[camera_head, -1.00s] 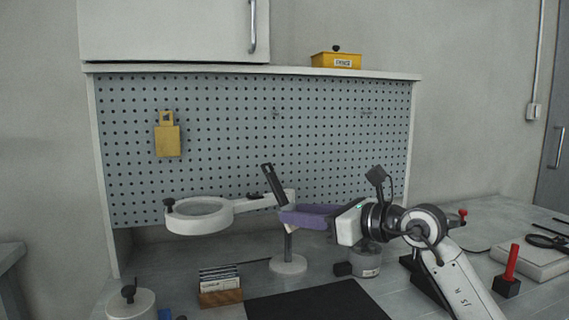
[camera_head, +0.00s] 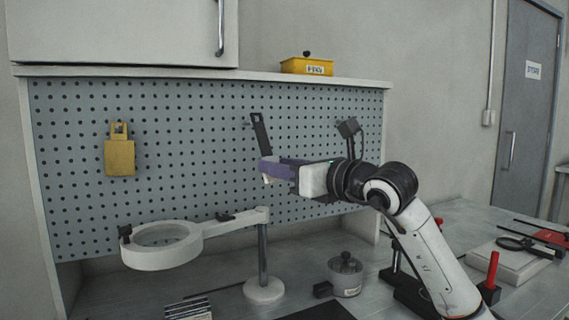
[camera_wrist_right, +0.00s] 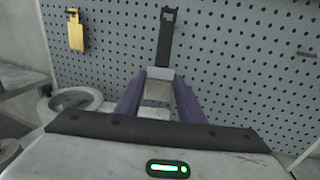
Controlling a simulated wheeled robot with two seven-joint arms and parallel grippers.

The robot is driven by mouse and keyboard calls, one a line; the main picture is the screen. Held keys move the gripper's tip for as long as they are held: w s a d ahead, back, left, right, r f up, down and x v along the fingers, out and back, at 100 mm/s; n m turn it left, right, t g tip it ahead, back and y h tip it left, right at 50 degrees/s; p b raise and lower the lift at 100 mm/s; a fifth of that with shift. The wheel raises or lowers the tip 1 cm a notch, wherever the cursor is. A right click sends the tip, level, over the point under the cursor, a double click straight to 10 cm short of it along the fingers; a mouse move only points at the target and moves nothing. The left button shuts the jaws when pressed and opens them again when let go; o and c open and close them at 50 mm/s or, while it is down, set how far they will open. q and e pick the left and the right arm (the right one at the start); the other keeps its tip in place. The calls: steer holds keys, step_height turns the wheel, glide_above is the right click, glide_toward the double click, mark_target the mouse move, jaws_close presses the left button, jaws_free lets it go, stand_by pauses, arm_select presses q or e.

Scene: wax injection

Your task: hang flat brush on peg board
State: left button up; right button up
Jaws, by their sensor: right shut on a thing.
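The flat brush (camera_head: 261,136) has a black handle that points up and leans slightly left, with a hole near its top end. My right gripper (camera_head: 268,169) is shut on its lower part, in front of the grey peg board (camera_head: 200,120). In the right wrist view the brush (camera_wrist_right: 165,42) stands upright between the purple fingers (camera_wrist_right: 158,92), its handle top over the board. A peg shows near the handle's top in the head view, but I cannot tell whether the handle touches it. My left gripper is not in view.
A yellow tool (camera_head: 119,156) hangs on the board at left. A white ring magnifier (camera_head: 160,246) on a stand is below the brush. A lidded pot (camera_head: 346,277) stands on the bench. A yellow box (camera_head: 307,66) sits on the top shelf.

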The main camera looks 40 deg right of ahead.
steer(key=shift+w+d+p, duration=0.2)
steer(key=shift+w+p, duration=0.35)
steer(key=shift+w, duration=0.5)
steer(key=shift+w+d+p, duration=0.25)
steer(key=shift+w+p, duration=0.3)
steer(key=shift+w, duration=0.4)
steer(key=shift+w+d+p, duration=0.25)
steer(key=shift+w+p, duration=0.2)
steer(key=shift+w, duration=0.25)
steer(key=shift+w+d+f, duration=0.1)
steer(key=shift+w+f, duration=0.2)
steer(key=shift+w, duration=0.25)
steer(key=shift+c, duration=0.9)
steer(key=shift+w+f+b, duration=0.2)
steer(key=shift+b, duration=0.25)
steer(key=shift+f, duration=0.15)
